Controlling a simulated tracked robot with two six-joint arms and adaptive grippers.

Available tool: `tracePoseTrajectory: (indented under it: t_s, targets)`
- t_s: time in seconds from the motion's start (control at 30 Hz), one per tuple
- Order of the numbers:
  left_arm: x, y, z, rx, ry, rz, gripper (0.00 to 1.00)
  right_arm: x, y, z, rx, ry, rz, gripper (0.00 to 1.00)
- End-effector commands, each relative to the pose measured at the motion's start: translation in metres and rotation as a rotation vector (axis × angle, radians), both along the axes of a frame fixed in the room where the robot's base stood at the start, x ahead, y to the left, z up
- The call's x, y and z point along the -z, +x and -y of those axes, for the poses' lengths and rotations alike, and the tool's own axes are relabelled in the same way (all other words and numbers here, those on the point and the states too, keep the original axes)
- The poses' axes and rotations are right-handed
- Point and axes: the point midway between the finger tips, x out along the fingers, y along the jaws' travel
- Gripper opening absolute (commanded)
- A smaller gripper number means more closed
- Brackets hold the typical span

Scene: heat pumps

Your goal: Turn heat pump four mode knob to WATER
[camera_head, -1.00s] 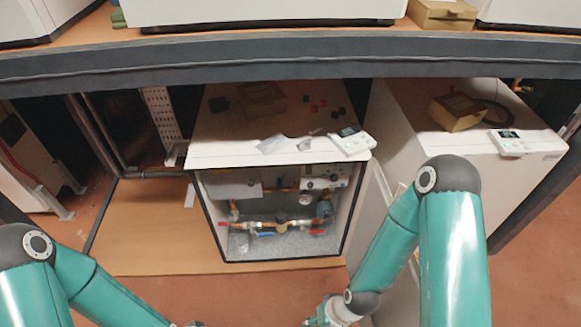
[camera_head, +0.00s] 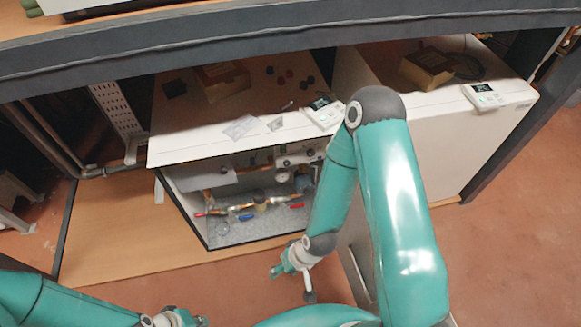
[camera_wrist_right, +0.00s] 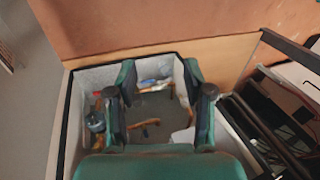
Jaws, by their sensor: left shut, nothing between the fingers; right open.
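An open-fronted white heat pump unit (camera_head: 205,155) stands under the bench in the head view, with pipes and red and blue valve handles (camera_head: 246,217) inside. A second, closed white unit (camera_head: 450,140) stands to its right. I cannot read which one is number four, nor make out a mode knob or the word WATER. My right gripper (camera_head: 276,271) is open and empty, in front of the open unit. In the right wrist view, its fingers (camera_wrist_right: 163,93) are spread, with the open unit's interior behind them. My left gripper (camera_head: 190,319) is shut and empty at the bottom edge.
White control panels with small displays lie on the open unit (camera_head: 324,112) and the closed unit (camera_head: 500,96). Cardboard boxes (camera_head: 222,80) (camera_head: 427,68) and small loose parts (camera_head: 290,78) sit on top. The dark bench edge (camera_head: 250,45) runs overhead. Floor at right is clear.

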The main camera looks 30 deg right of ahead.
Motion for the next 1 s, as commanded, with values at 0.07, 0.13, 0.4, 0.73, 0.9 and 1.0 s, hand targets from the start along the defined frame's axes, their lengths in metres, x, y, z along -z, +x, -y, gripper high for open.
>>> tracePoseTrajectory:
  t_s: [0.07,0.13,0.4,0.73,0.9,1.0]
  targets:
    - [0.024,0.000,0.000,0.000,0.000,0.000,0.00,0.017,0.024,0.005,0.023,-0.028,0.106,0.51]
    - [0.043,0.000,0.000,0.000,0.000,-0.001,0.00,0.024,0.053,0.020,0.059,-0.070,0.237,0.51]
    - [0.110,0.000,0.000,0.000,0.000,-0.001,0.00,0.002,0.146,0.105,0.214,-0.328,0.779,0.51]
    - [0.129,0.000,0.000,0.000,0.000,0.000,0.00,-0.033,0.174,0.147,0.286,-0.480,1.004,0.51]
    - [0.132,0.000,0.000,0.000,0.000,0.000,0.00,-0.024,0.195,0.152,0.286,-0.479,1.003,0.51]
    - [0.129,0.000,0.000,0.000,0.000,0.000,0.00,-0.018,0.213,0.155,0.286,-0.478,1.003,0.51]
